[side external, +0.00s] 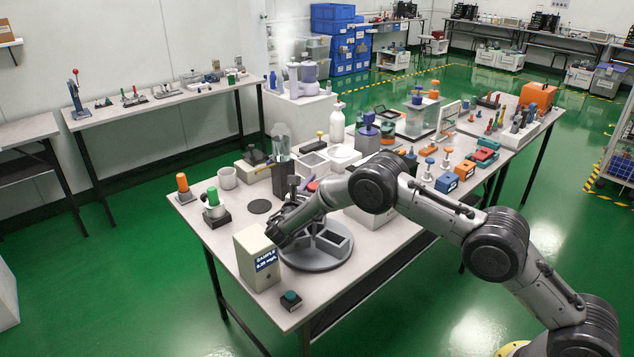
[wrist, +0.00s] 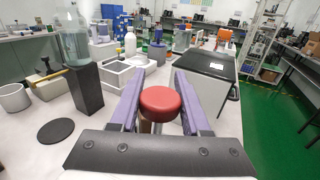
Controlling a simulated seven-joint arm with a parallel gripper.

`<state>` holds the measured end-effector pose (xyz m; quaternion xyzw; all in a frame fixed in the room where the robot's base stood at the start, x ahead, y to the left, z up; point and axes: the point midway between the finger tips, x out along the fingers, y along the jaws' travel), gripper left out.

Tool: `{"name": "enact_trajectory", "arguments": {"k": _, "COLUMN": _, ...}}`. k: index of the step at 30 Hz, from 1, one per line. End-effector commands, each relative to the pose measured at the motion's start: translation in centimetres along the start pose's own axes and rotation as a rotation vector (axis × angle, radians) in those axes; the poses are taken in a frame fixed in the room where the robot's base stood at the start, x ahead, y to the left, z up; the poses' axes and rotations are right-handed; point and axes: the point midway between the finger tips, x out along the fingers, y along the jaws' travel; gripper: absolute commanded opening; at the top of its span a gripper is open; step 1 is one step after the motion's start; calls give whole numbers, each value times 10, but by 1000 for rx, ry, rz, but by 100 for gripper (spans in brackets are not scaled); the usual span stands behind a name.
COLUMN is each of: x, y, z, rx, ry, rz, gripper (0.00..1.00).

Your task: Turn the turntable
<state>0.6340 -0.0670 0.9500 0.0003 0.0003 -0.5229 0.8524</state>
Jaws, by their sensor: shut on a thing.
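The turntable (side external: 327,262) is a round grey disc near the front of the table, with an open grey square bin on it. My arm crosses in front of it and hides part of it. In the wrist view, a red round knob (wrist: 161,102) sits between the two purple fingers of my gripper (wrist: 160,86), and my gripper is shut on it. The knob also shows in the side view (side external: 313,186), above the disc. How the knob joins the turntable is hidden.
A dark post (wrist: 86,88) bearing a clear bottle (wrist: 73,40) stands behind. A white box with a dark top (wrist: 207,70) is at right.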

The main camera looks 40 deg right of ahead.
Motion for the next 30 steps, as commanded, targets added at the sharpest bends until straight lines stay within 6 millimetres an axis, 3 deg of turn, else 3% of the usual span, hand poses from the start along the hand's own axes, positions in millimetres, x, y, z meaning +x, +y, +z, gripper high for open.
{"name": "enact_trajectory", "arguments": {"k": 30, "x": -4, "y": -13, "z": -1, "rx": -1, "ry": 0, "rz": -451, "gripper": 0}}
